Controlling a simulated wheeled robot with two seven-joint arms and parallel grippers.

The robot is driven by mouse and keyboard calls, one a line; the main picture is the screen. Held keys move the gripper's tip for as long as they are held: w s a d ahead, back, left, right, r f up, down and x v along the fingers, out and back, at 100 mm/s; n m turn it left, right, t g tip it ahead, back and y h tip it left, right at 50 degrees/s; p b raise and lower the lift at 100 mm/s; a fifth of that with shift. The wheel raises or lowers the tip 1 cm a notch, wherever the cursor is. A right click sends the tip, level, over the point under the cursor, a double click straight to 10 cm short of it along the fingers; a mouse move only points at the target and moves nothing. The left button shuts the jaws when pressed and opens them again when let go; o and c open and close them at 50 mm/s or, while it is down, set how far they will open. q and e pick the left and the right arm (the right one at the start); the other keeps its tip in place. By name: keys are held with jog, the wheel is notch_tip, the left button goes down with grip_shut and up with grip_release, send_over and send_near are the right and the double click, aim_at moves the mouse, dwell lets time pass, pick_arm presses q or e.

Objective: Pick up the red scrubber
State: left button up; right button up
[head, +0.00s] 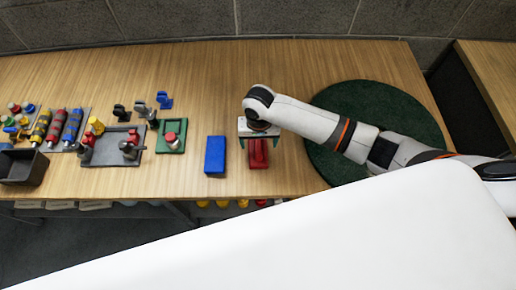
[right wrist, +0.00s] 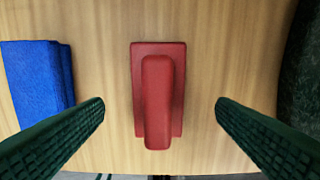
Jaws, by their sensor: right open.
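The red scrubber (head: 258,155) lies on the wooden table in the head view, partly covered from above by my right gripper (head: 258,130). In the right wrist view the red scrubber (right wrist: 158,95) shows whole, a flat red base with a long raised handle running along it. My right gripper (right wrist: 160,108) is open and empty, with one dark green finger on each side of the scrubber. Both fingers are apart from it, with bare table between. My left gripper is not in view.
A blue block (head: 215,155) lies just left of the scrubber and shows beside the left finger in the right wrist view (right wrist: 38,80). A round dark green mat (head: 405,110) lies to the right. Several small parts and a dark bin (head: 22,168) stand at the left.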

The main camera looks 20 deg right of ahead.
aim_at(258, 145)
notch_tip(258, 145, down, 4)
jog(key=shift+a+r+p, duration=0.1)
jog(key=shift+r+p, duration=0.1)
jog(key=shift+p, duration=0.15)
jog(key=shift+f, duration=0.55)
jog(key=shift+w, duration=0.1)
jog(key=shift+c, duration=0.8)
pick_arm(q)
jog(key=shift+w+d+r, duration=0.1)
jog(key=shift+w+r, duration=0.4)
jog(key=shift+w, duration=0.15)
pick_arm(e)
jog(key=c, duration=0.9)
jog(key=shift+c, duration=0.2)
pick_arm(q)
jog(key=shift+f+b, duration=0.4)
pick_arm(e)
notch_tip(258, 145, up, 10)
